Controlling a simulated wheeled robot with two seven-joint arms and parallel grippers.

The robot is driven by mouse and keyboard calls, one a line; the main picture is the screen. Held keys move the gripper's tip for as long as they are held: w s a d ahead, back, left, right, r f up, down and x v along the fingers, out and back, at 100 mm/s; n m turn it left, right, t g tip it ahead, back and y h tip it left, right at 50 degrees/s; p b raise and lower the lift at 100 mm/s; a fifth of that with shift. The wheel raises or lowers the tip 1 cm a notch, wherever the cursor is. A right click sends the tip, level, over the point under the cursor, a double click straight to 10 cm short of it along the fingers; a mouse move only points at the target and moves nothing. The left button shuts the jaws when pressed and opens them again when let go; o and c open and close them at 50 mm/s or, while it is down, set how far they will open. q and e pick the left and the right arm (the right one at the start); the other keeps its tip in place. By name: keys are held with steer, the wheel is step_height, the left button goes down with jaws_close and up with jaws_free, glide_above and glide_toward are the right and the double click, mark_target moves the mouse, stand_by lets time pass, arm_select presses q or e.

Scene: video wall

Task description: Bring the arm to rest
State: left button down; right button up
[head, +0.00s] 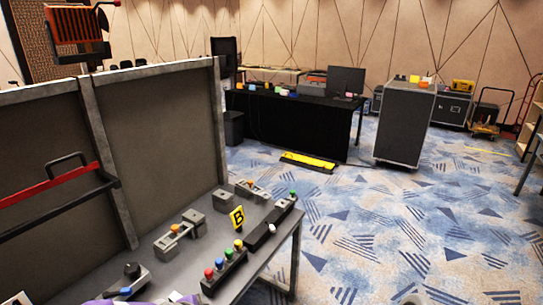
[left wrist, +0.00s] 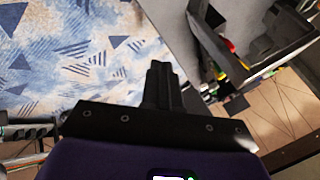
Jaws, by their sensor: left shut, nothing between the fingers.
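My left gripper (left wrist: 162,72) shows in the left wrist view. Its black fingers are together with nothing between them, over the blue patterned carpet (left wrist: 60,50). The grey workbench and its parts lie to the upper right in that view, apart from the fingers. In the head view only a purple and white piece of my arm shows at the bottom left edge, and the fingers are out of the picture. My right gripper is not in view.
In the head view a grey bench (head: 205,250) holds coloured push buttons (head: 222,264), a yellow B sign (head: 238,216) and grey blocks. A tall panel (head: 160,140) stands behind it. A yellow-black bar (head: 308,161) lies on the carpet. Open carpet lies right of the bench.

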arm_select(q)
steer(key=s+d+f+n+g+h+b, duration=0.1)
steer(key=s+d+f+n+g, duration=0.2)
steer(key=s+f+n, duration=0.5)
steer(key=s+d+f+n+g+h+b, duration=0.1)
steer(key=s+d+f+n+g, duration=0.2)
steer(key=s+f, duration=1.2)
steer(key=d+f+n, duration=0.1)
steer(key=d+n, duration=0.2)
steer(key=n, duration=0.3)
steer(key=shift+d, duration=0.25)
